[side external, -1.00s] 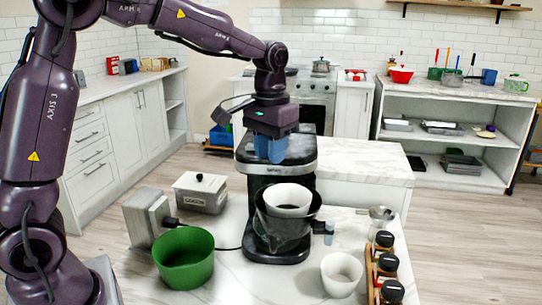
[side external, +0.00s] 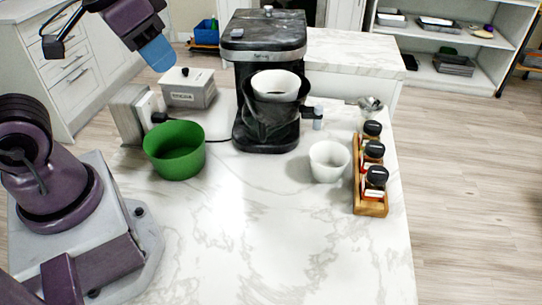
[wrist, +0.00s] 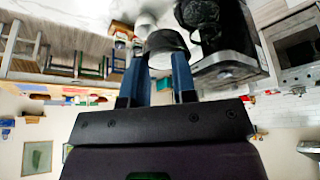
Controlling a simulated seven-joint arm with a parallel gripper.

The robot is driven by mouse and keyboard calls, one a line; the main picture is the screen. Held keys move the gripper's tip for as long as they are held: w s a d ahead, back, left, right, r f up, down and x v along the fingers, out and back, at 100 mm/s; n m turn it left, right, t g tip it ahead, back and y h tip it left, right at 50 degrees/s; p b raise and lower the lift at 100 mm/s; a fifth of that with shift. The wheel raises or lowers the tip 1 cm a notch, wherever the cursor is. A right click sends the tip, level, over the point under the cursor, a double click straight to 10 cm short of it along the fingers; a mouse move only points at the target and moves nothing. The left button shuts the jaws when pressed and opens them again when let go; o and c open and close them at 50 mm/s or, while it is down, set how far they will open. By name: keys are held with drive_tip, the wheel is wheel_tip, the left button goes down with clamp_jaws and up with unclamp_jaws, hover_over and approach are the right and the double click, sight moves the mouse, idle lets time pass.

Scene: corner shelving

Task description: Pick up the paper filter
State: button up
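A white cup-shaped piece (side external: 275,84) sits in the dark basket at the front of the black coffee machine (side external: 262,35). A second white cup-shaped piece (side external: 329,162) stands upright on the marble counter to the right. I cannot tell for sure which is the paper filter. My gripper (side external: 158,54) hangs tilted at the upper left, left of the machine and apart from both white pieces. In the wrist view its two blue fingers (wrist: 157,60) are spread. A dark curved rim shows beyond them, and I see nothing gripped.
A green bowl (side external: 175,152) stands on the counter below my gripper. A grey box (side external: 188,88) with a black knob stands behind it. A wooden rack (side external: 370,195) with several dark-lidded jars is at the right. The counter's front middle is clear.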

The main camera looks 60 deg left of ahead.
drive_tip(key=shift+s+d+r+t, duration=0.1)
drive_tip(key=shift+s+r+t, duration=0.2)
drive_tip(key=shift+s, duration=0.1)
drive_tip(key=shift+s+r, duration=0.1)
drive_tip(key=shift+r, duration=0.3)
drive_tip(key=shift+c, duration=1)
drive_tip(key=n+g+h, duration=0.1)
drive_tip(key=n+g, duration=0.5)
drive_tip(key=g, duration=0.2)
hover_over(257, 55)
drive_tip(key=d, duration=0.2)
wheel_tip(257, 55, down, 4)
drive_tip(key=shift+s+d+x, duration=0.15)
drive_tip(key=shift+x, duration=1.1)
drive_tip(key=shift+s+d+x, duration=0.2)
drive_tip(key=shift+x, duration=1.1)
drive_tip(key=shift+s+f, duration=0.1)
drive_tip(key=shift+f, duration=0.4)
clamp_jaws()
